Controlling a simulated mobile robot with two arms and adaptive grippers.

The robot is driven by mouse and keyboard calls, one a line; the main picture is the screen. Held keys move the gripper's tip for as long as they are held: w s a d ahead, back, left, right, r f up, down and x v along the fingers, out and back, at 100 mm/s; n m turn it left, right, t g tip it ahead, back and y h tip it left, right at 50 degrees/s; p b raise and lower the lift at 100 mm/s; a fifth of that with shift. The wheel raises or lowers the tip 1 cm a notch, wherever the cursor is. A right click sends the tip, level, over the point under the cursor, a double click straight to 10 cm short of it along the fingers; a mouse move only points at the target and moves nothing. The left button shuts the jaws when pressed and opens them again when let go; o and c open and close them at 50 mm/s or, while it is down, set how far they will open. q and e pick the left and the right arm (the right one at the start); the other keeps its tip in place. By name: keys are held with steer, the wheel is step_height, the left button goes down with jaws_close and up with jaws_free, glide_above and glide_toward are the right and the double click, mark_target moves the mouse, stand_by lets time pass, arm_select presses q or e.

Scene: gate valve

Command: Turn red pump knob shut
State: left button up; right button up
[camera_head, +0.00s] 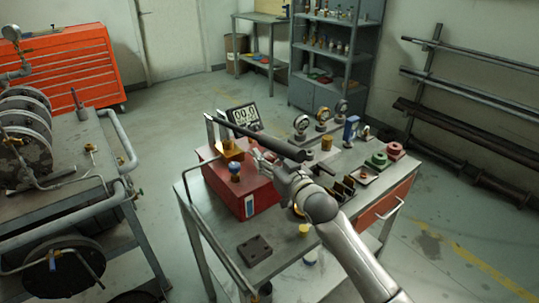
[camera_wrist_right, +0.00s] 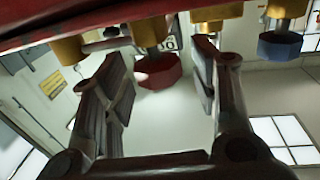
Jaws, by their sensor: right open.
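The red pump (camera_head: 236,190) is a red box on the metal workbench, with brass fittings and a blue knob (camera_head: 235,172) on its front. My right gripper (camera_head: 262,160) is at the pump's right side, below its long black handle (camera_head: 262,140). In the right wrist view, the red knob (camera_wrist_right: 160,73) on a brass stem shows between the two open, apart fingers. I cannot tell whether a finger touches it. The blue knob (camera_wrist_right: 279,46) is to the right, outside the fingers. In the head view the red knob is hidden by my gripper. My left gripper is not in view.
Gauges (camera_head: 301,124), a blue tool (camera_head: 351,129) and green and red flanges (camera_head: 379,160) stand at the bench's back right. A dark plate (camera_head: 255,250) lies at the front left. A pipe rail (camera_head: 215,236) edges the left side.

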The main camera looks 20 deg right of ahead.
steer(key=shift+w, duration=0.35)
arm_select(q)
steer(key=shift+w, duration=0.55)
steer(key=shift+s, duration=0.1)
